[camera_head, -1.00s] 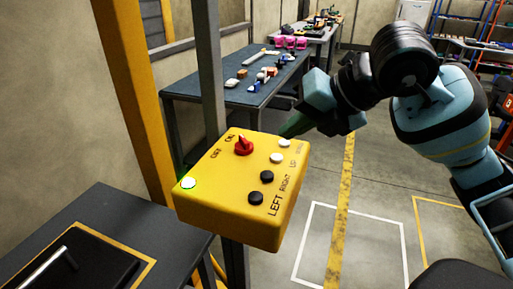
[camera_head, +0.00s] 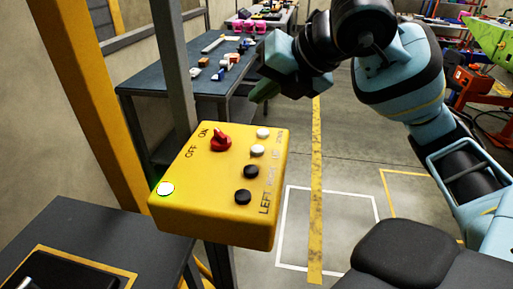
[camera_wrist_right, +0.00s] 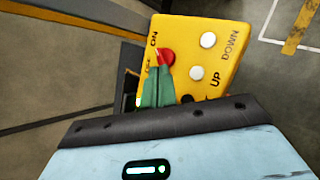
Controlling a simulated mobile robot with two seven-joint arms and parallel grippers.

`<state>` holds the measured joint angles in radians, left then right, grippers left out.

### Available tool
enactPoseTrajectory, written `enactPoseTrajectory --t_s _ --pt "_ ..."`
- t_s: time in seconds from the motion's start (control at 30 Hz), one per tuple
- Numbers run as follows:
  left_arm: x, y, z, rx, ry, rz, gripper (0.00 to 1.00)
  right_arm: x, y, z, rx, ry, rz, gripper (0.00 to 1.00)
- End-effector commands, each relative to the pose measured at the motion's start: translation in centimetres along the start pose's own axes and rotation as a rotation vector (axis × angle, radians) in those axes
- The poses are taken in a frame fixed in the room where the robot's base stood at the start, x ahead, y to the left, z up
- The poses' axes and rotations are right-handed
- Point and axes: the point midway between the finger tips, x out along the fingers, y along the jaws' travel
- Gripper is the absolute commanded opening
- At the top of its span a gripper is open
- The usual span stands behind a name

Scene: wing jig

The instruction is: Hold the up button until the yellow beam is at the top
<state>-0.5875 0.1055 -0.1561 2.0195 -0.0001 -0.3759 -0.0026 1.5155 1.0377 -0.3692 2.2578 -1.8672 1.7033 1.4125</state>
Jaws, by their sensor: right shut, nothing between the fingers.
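The yellow control box (camera_head: 215,205) stands on a post at the middle left in the head view. It has a red ON/OFF knob (camera_head: 221,140), a white UP button (camera_head: 257,151), a white DOWN button (camera_head: 263,133) and two black buttons. My right gripper (camera_head: 262,92) is shut and empty, above and beyond the box's far edge, apart from the buttons. In the right wrist view, its green fingers (camera_wrist_right: 158,92) overlap the red knob's edge; the UP button (camera_wrist_right: 197,73) is just right of them. I cannot identify the yellow beam for certain. My left gripper is not in view.
A green light (camera_head: 166,188) glows on the box's left corner. A yellow upright (camera_head: 95,100) and a grey post (camera_head: 173,65) stand beside the box. A dark bench (camera_head: 110,240) is at lower left, a blue-topped table (camera_head: 165,75) behind.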

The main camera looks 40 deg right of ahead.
Motion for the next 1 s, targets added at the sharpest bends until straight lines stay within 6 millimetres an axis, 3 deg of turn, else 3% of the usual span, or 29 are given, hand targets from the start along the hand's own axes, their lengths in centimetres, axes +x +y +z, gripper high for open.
enactPoseTrajectory --t_s 0.6,1.0 --pt "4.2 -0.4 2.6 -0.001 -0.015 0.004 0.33 5.1 -3.7 -3.7 0.000 0.003 -0.002 0.00" --pt "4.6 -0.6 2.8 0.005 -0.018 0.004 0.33 5.7 -4.2 -4.2 0.000 -0.001 0.001 0.00"
